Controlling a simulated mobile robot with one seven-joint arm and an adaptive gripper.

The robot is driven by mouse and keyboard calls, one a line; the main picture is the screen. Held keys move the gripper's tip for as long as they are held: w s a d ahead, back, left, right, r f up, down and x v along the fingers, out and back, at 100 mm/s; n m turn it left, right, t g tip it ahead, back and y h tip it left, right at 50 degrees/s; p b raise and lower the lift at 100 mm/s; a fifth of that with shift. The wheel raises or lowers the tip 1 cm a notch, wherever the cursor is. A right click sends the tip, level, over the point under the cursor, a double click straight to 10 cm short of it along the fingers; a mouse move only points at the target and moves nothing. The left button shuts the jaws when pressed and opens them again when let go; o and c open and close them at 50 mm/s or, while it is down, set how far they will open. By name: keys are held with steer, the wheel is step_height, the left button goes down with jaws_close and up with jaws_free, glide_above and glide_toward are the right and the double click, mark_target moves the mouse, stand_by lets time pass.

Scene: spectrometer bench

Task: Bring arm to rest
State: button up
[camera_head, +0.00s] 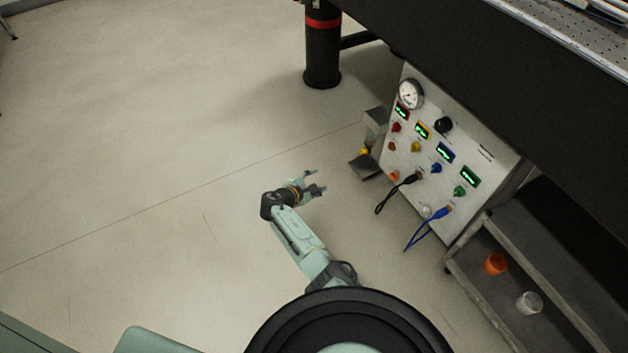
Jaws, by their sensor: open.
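My gripper (313,182) is open, with its two fingers apart and nothing between them. It is held over the bare floor, left of the instrument panel (470,159) and apart from it. My arm reaches up from the black round part of my body at the bottom middle, bends at a dark wrist joint, and the gripper points right.
The panel carries a gauge (410,94), small displays, knobs, a black cable (395,193) and a blue cable (427,228). A cart shelf (500,297) at lower right holds an orange cup (495,263) and a clear cup (528,302). A black table leg (322,60) stands at top. Floor at left is clear.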

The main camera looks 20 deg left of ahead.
steer(key=shift+a+r, duration=0.3)
steer(key=shift+a, duration=0.2)
